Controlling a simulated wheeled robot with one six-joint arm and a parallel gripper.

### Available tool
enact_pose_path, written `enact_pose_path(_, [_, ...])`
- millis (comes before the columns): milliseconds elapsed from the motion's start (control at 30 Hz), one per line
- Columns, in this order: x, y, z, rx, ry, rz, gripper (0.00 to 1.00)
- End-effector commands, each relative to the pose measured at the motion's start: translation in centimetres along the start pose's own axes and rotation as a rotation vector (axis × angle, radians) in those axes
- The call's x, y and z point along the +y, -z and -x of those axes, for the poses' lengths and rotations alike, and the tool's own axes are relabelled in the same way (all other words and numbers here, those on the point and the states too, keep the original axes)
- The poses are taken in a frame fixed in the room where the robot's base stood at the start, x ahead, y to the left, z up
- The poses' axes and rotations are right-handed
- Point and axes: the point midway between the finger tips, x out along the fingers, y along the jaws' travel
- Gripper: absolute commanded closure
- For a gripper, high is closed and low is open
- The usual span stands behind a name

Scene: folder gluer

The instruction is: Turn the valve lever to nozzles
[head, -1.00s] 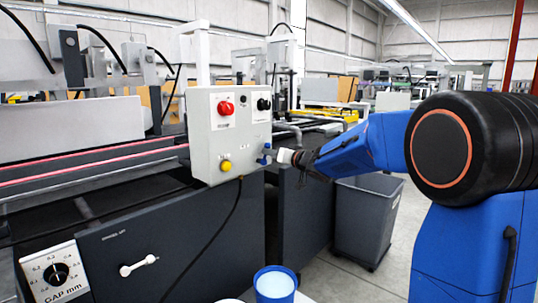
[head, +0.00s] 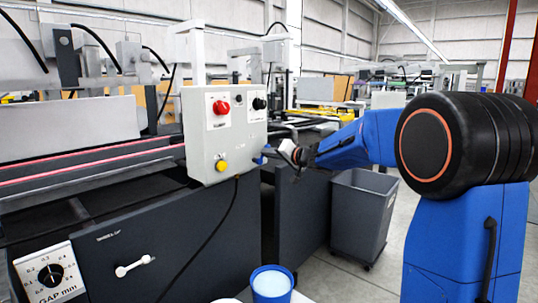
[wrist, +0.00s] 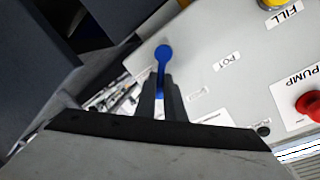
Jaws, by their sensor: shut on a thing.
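A label reading POT is on the panel to the right of the lever; another small label near the fingers is too blurred to read. In the head view my gripper (head: 291,153) is at the right side of the box, and only a bit of the blue lever (head: 260,158) shows.
The control box (head: 238,135) carries a red button (head: 221,107), a black knob (head: 259,103) and a yellow button (head: 222,166). A black cable hangs below it. A grey bin (head: 362,215) stands under my arm. A blue bucket (head: 271,286) is at the bottom.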

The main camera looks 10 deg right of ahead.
Motion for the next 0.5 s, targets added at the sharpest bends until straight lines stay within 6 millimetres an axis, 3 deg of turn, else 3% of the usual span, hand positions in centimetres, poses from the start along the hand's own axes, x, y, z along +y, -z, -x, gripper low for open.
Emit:
enact_pose_path(200, [0.05,0.14,0.03,0.003,-0.001,-0.001,1.00])
enact_pose_path(300, [0.04,0.14,0.03,0.002,-0.001,0.000,0.72])
enact_pose_path(500, [0.03,0.08,0.02,0.001,-0.001,0.001,0.72])
